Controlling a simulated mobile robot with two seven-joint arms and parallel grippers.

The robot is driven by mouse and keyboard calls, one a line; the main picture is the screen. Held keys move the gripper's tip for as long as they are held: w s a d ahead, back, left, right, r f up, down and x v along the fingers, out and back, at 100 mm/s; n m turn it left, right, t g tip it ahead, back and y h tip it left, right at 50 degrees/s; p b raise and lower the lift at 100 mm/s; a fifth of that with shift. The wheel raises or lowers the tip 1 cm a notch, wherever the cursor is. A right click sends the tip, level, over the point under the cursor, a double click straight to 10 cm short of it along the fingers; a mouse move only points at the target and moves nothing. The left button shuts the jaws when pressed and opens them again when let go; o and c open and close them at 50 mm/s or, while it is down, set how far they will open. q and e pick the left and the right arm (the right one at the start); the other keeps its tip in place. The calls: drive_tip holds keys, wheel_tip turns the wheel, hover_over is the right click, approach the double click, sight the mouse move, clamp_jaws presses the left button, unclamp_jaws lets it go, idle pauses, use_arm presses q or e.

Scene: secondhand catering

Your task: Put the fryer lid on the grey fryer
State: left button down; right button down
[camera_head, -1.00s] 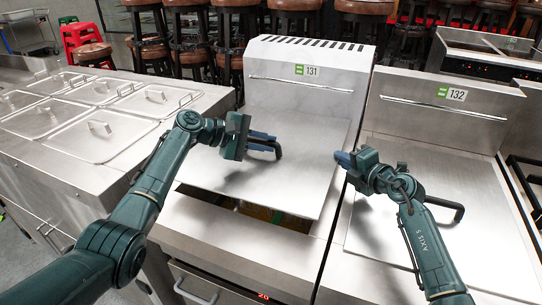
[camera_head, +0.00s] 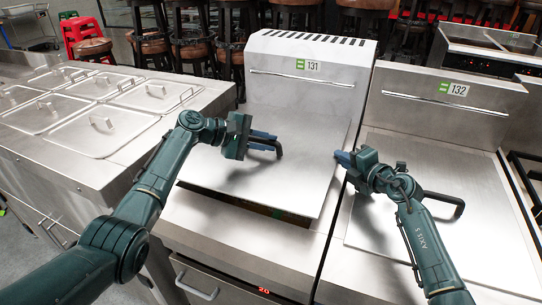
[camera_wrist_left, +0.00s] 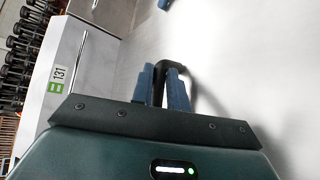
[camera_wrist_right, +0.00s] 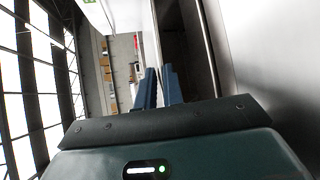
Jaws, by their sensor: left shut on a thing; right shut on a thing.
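The fryer lid (camera_head: 285,180) is a flat metal sheet with a black handle. It lies over the top of the grey fryer (camera_head: 265,50) marked 131, and a narrow dark gap shows under its front edge. My left gripper (camera_head: 263,140) is shut on the lid's black handle, which shows between the fingers in the left wrist view (camera_wrist_left: 172,68). My right gripper (camera_head: 342,158) is at the lid's right edge and shut on it. In the right wrist view its fingers (camera_wrist_right: 158,88) are close together, and the pinched edge is hard to make out.
A second fryer (camera_head: 440,95), marked 132, stands to the right with its own lid (camera_head: 475,230) and black handle (camera_head: 455,207) under my right arm. A counter with several lidded pans (camera_head: 105,130) stands to the left. Stools (camera_head: 290,20) line the back.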

use_arm(q)
drive_tip(key=shift+d+r, duration=0.25)
drive_tip(key=shift+d, duration=0.05)
use_arm(e)
drive_tip(key=shift+a, duration=0.25)
use_arm(q)
drive_tip(key=c, duration=1.8)
unclamp_jaws()
drive_tip(key=shift+f, duration=0.15)
use_arm(e)
drive_tip(key=c, duration=2)
unclamp_jaws()
drive_tip(key=shift+s+f, duration=0.1)
drive_tip(key=shift+f, duration=0.15)
use_arm(q)
drive_tip(key=o, duration=0.4)
drive_tip(key=shift+a, duration=0.15)
use_arm(e)
drive_tip(key=o, duration=0.5)
drive_tip(key=shift+d+r, duration=0.1)
drive_tip(key=shift+r, duration=0.05)
use_arm(q)
drive_tip(key=shift+o, duration=0.2)
use_arm(e)
drive_tip(key=shift+d+r, duration=0.1)
use_arm(q)
drive_tip(key=shift+a+f, duration=0.1)
drive_tip(key=o, duration=0.8)
use_arm(e)
drive_tip(key=shift+r, duration=0.1)
